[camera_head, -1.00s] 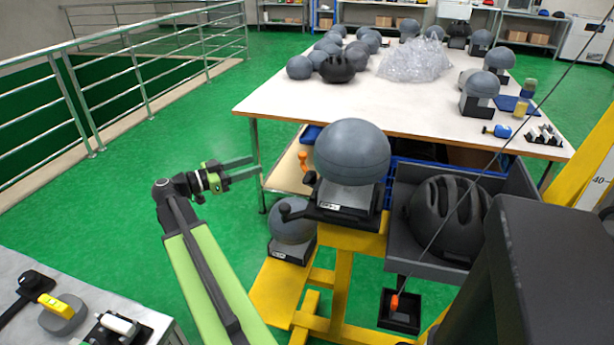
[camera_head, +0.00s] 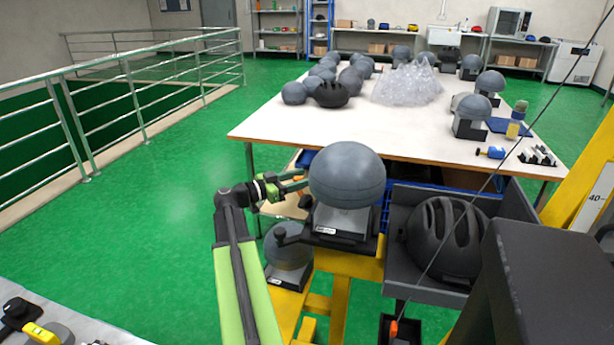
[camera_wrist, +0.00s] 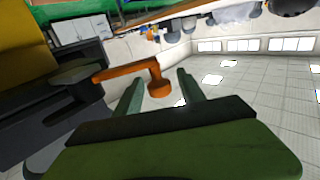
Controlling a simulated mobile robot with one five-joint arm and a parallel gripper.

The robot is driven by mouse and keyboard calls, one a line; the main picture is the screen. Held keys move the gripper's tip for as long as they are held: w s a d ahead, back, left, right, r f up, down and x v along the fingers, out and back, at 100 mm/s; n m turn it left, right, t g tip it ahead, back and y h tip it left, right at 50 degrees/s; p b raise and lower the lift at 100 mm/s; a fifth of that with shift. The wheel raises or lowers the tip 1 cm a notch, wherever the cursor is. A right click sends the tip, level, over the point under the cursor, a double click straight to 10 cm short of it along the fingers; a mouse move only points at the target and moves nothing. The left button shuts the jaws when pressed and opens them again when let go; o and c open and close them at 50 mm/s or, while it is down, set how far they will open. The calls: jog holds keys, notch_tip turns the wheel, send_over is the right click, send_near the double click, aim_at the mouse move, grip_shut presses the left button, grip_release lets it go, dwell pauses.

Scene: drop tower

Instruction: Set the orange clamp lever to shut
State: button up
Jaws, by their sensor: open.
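The orange clamp lever (camera_wrist: 130,72) shows in the wrist view, an orange arm ending in a rounded knob (camera_wrist: 159,87). It joins a dark clamp base at its left end. My gripper (camera_wrist: 160,88) is open, and the knob appears between or just beyond its two green fingertips; contact cannot be told. In the head view my gripper (camera_head: 294,182) is at the left side of the grey headform (camera_head: 347,178) on its dark mount. There only a small bit of the lever (camera_head: 298,188) shows, mostly hidden by the fingers.
A black helmet (camera_head: 445,235) sits in a grey tray right of the headform. A second grey headform (camera_head: 290,252) stands lower on the yellow frame (camera_head: 338,300). A white table (camera_head: 300,125) with headforms lies behind. Green floor (camera_head: 150,230) on the left is clear.

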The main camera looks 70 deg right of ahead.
jog(key=shift+x, duration=1.05)
grip_shut()
dwell(0.5)
